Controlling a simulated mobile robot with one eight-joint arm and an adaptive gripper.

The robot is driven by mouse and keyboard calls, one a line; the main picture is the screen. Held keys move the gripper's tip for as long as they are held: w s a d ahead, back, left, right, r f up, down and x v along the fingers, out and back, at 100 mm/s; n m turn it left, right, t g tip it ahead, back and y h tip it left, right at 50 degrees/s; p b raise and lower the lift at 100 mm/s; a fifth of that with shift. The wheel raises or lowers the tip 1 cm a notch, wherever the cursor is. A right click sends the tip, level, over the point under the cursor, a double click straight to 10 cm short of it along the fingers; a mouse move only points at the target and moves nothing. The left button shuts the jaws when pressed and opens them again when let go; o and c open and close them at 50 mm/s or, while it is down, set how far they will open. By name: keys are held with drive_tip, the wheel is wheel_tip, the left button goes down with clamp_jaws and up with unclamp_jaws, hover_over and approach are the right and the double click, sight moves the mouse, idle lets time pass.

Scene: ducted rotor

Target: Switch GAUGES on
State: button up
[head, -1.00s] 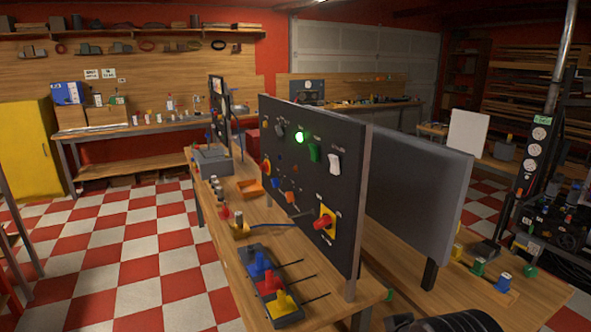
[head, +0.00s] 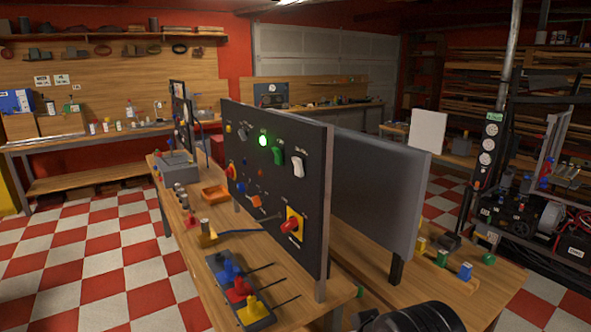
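A black upright control panel (head: 300,205) stands on a wooden bench and carries several switches, knobs and lights. A white rocker switch (head: 298,167) sits at its upper right, with a green rocker switch (head: 278,156) and a lit green lamp (head: 263,141) to its left. A red rotary handle on a yellow plate (head: 291,225) is lower right. The labels are too small to read, so I cannot tell which switch is GAUGES. A black column with round gauges (head: 488,158) stands at the right. My gripper is not visible.
A box with blue, red and yellow levers (head: 238,290) lies on the bench before the panel. A grey board (head: 375,195) stands behind the panel. Machinery (head: 515,215) fills the right. Checkered floor (head: 100,250) is clear at left. A dark rounded part of mine shows bottom right.

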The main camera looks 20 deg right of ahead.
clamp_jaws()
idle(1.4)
